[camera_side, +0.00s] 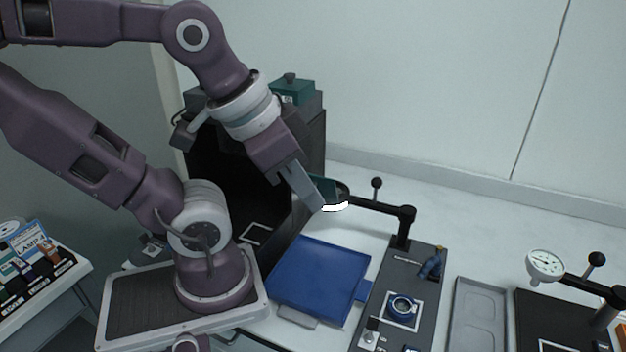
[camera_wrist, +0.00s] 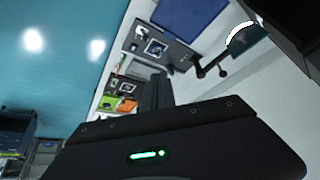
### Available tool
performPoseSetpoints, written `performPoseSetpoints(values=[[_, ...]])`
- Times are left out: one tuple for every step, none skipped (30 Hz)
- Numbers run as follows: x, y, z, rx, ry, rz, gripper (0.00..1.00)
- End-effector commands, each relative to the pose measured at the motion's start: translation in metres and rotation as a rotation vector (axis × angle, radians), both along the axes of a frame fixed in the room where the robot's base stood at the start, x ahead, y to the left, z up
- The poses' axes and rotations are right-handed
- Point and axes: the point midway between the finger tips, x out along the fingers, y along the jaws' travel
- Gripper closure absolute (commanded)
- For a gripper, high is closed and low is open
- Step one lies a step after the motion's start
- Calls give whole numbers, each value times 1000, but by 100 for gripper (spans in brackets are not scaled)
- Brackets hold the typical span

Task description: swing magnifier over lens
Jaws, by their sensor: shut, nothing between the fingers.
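The arm runs left from a post on a grey base plate (camera_side: 425,285), so the head hangs away from the plate. The lens (camera_side: 402,306) sits in a blue ring mount on a white-outlined square of that plate. My gripper (camera_side: 315,204) is shut and empty, its tip beside the magnifier head's left side; I cannot tell whether they touch. In the wrist view the magnifier (camera_wrist: 243,38) is at upper right and the lens (camera_wrist: 156,47) left of centre.
A blue tray (camera_side: 318,272) lies left of the plate, below the magnifier. A small knob (camera_side: 376,183) stands up from the swing arm. A dark cabinet (camera_side: 310,125) stands behind my gripper.

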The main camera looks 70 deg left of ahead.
Motion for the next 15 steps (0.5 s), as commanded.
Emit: performPoseSetpoints(values=[[0, 0, 0, 0, 0, 0, 100], [0, 0, 0, 0, 0, 0, 100], [0, 0, 0, 0, 0, 0, 100], [0, 0, 0, 0, 0, 0, 100], [0, 0, 0, 0, 0, 0, 100], [0, 0, 0, 0, 0, 0, 100], [0, 0, 0, 0, 0, 0, 100], [0, 0, 0, 0, 0, 0, 100], [0, 0, 0, 0, 0, 0, 100], [0, 0, 0, 0, 0, 0, 100], [0, 0, 0, 0, 0, 0, 100], [0, 0, 0, 0, 0, 0, 96], [1, 0, 0, 0, 1, 1, 90], [3, 1, 2, -1, 6, 6, 84], [10, 3, 6, -6, 21, 21, 76]])
